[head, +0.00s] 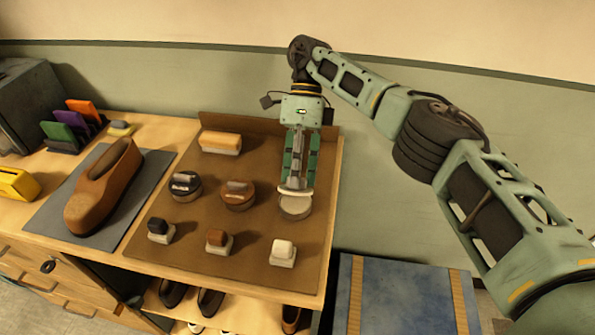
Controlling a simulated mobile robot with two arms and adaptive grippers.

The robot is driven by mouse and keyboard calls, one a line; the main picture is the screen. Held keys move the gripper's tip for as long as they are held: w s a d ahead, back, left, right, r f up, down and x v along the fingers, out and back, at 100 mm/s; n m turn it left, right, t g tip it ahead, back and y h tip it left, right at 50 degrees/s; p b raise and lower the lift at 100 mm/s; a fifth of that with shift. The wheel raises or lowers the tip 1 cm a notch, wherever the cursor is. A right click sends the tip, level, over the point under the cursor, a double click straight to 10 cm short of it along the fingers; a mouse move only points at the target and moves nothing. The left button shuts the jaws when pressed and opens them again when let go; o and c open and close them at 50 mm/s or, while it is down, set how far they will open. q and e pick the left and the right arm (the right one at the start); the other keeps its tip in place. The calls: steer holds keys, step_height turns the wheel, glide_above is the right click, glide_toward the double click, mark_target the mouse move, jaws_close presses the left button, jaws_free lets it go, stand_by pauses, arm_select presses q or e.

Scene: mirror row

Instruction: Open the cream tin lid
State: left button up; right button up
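The cream tin (296,208) stands at the right end of the middle row on the brown mat, a pale round tin. Its cream lid (294,193) shows as a pale disc at my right fingertips, over the tin's back edge and set off from the tin's round face. My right gripper (296,186) points down with its green fingers close together and seems shut on the lid's handle, which the fingers largely hide. How wide the gap between lid and tin is cannot be told. My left gripper is not in view.
A black-topped tin (185,186) and a brown-topped tin (238,195) stand left of the cream tin. Small brushes, including a white one (283,253), stand in front. A larger brush (220,142) lies behind. A brown shoe (104,186) rests on a grey mat.

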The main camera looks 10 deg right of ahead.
step_height(320, 180, up, 10)
stand_by(0.8)
